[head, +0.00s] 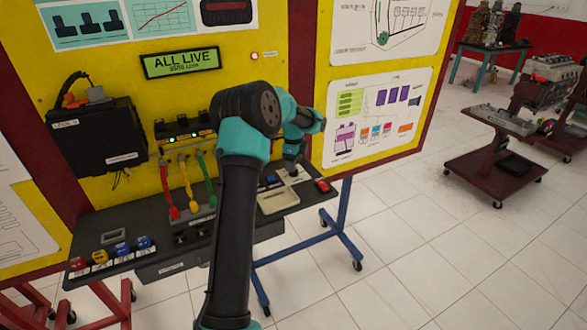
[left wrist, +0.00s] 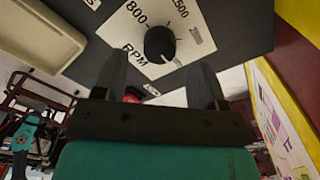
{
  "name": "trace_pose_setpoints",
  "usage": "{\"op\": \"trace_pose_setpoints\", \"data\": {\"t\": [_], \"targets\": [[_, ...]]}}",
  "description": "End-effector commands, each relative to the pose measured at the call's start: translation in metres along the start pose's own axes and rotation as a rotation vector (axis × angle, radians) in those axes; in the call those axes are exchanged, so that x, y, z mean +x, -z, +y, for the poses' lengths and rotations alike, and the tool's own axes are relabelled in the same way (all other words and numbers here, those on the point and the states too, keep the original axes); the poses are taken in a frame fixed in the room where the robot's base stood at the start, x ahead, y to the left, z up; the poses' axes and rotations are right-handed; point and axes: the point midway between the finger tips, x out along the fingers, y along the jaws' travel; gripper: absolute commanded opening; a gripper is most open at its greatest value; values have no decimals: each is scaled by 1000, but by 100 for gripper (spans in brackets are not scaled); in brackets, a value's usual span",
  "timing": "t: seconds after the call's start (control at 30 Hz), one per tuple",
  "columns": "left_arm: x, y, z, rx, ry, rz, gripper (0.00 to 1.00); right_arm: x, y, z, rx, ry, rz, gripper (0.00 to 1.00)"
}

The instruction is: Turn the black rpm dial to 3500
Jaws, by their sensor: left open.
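The black rpm dial (left wrist: 160,44) sits on a white plate (left wrist: 138,62) marked RPM, 800 and a partly cut-off number ending in 500, in the left wrist view. Another small label at its right is hard to read. A small pale mark shows near the dial's lower edge. My left gripper (left wrist: 160,78) is open and empty, its two dark fingers pointing toward the dial, one to each side. I cannot tell whether they touch it. In the head view my left gripper (head: 293,162) is over the bench's right part and hides the dial. My right gripper is not in view.
The dark bench (head: 110,218) carries a beige tray (head: 278,201), a red item (head: 322,185) and several coloured blocks at the left. A yellow panel behind holds a green display (head: 180,62) reading ALL LIVE, a black box (head: 97,135) and coloured cables.

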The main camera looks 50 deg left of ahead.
Motion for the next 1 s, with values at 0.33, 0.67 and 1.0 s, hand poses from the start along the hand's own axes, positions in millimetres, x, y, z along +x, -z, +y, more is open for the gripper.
{"op": "trace_pose_setpoints", "data": {"t": [0.33, 0.67, 1.0], "targets": [[-39, 0, 0, 0, 0, 1, 65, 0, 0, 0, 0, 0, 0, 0], [-40, 0, 0, 0, -1, 0, 65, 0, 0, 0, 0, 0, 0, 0], [-33, 23, 8, -67, -14, 44, 65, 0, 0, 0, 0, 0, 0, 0]]}}
